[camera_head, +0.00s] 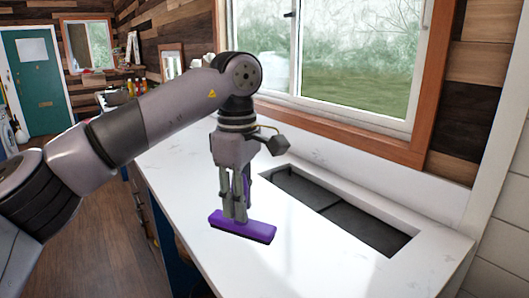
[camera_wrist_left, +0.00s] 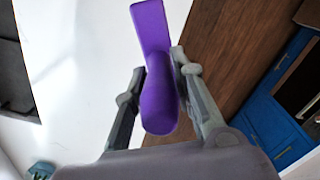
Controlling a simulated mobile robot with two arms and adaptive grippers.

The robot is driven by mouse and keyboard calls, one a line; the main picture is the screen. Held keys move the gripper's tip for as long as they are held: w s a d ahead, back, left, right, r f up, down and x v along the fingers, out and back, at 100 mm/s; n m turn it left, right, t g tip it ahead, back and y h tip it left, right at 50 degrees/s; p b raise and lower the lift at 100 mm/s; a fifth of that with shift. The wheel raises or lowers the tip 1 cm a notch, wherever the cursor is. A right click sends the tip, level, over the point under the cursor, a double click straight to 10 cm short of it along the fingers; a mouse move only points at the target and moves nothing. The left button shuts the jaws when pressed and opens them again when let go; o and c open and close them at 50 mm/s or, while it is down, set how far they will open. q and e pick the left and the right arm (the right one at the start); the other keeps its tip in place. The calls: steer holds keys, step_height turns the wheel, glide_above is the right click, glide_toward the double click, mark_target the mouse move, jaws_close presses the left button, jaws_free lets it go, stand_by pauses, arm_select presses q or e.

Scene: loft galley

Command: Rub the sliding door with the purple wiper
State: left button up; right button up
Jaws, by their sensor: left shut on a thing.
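The purple wiper (camera_head: 243,226) has a flat purple head with a dark lower edge. My left gripper (camera_head: 235,212) is shut on the wiper and holds it upright, head down, over the white counter near its front edge. I cannot tell whether the head touches the counter. In the left wrist view, the wiper's purple handle (camera_wrist_left: 158,95) lies between the two fingers of the left gripper (camera_wrist_left: 156,85). The sliding door cannot be made out for certain; a teal door (camera_head: 33,80) stands at the far left. My right gripper is not in view.
The white counter (camera_head: 180,180) has a dark sunken sink (camera_head: 340,208) right of the gripper. A wood-framed window (camera_head: 345,60) is behind it. Blue cabinets (camera_wrist_left: 272,115) stand below the counter. The wooden floor (camera_head: 90,235) is clear on the left.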

arm_select(q)
steer(key=s+a+f+m, duration=0.6)
steer(key=a+f, duration=0.1)
steer(key=f, duration=0.2)
steer(key=s+a+f+m, duration=0.6)
steer(key=a+f+m, duration=0.1)
steer(key=f, duration=0.3)
steer(key=shift+s+a, duration=0.4)
steer(key=shift+w+a, duration=0.1)
